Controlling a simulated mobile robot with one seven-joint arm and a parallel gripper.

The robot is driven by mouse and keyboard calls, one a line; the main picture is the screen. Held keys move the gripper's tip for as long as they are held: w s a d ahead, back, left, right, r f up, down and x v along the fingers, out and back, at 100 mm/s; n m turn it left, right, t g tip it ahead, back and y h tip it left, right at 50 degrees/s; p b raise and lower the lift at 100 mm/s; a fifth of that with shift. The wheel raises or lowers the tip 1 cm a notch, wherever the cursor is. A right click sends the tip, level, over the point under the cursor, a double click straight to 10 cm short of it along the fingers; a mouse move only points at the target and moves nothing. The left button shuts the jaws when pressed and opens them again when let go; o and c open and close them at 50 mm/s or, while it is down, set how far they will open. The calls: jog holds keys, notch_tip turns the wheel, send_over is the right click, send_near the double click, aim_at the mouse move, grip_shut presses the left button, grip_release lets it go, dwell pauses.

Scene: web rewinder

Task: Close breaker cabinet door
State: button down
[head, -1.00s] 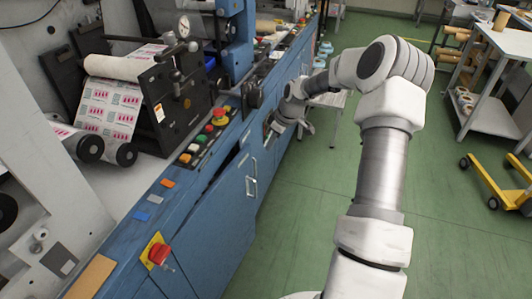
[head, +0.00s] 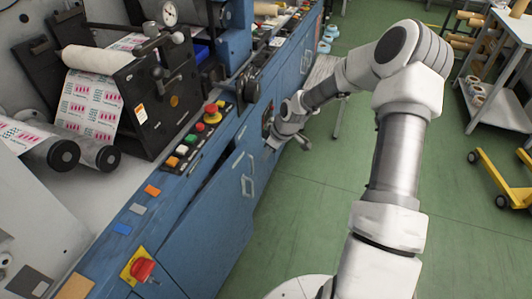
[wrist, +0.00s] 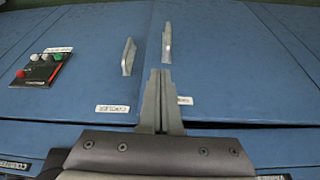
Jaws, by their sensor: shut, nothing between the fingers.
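Blue cabinet doors line the front of the machine. In the head view the nearer door (head: 205,235) has a silver handle (head: 247,178) near its far edge, and a dark gap shows along its top. I cannot tell for sure which is the breaker cabinet door. In the wrist view two blue panels meet at a seam, the left panel (wrist: 85,85) and the right panel (wrist: 225,75), with a left handle (wrist: 128,57) and a right handle (wrist: 167,42). My gripper (wrist: 158,75) is shut and empty, in front of the seam just below the handles. Contact cannot be told.
A button panel (wrist: 40,67) sits on the left panel in the wrist view. A red emergency stop (head: 143,270) and a row of buttons (head: 190,140) lie on the machine's edge. A yellow pallet truck (head: 505,180) and a white cart (head: 500,95) stand beyond.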

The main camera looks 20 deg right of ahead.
aim_at(244, 157)
jog(key=w+a+f+b, duration=0.1)
jog(key=w+a+f, duration=0.3)
jog(key=f, duration=0.2)
jog(key=shift+w+a+b, duration=0.2)
jog(key=shift+a+b, duration=0.15)
jog(key=shift+b, duration=0.05)
jog(key=shift+w+a+n+b, duration=0.3)
jog(key=shift+w+a+n, duration=0.1)
jog(key=shift+w+a, duration=0.7)
jog(key=shift+s+d, duration=0.1)
jog(key=shift+s, duration=0.05)
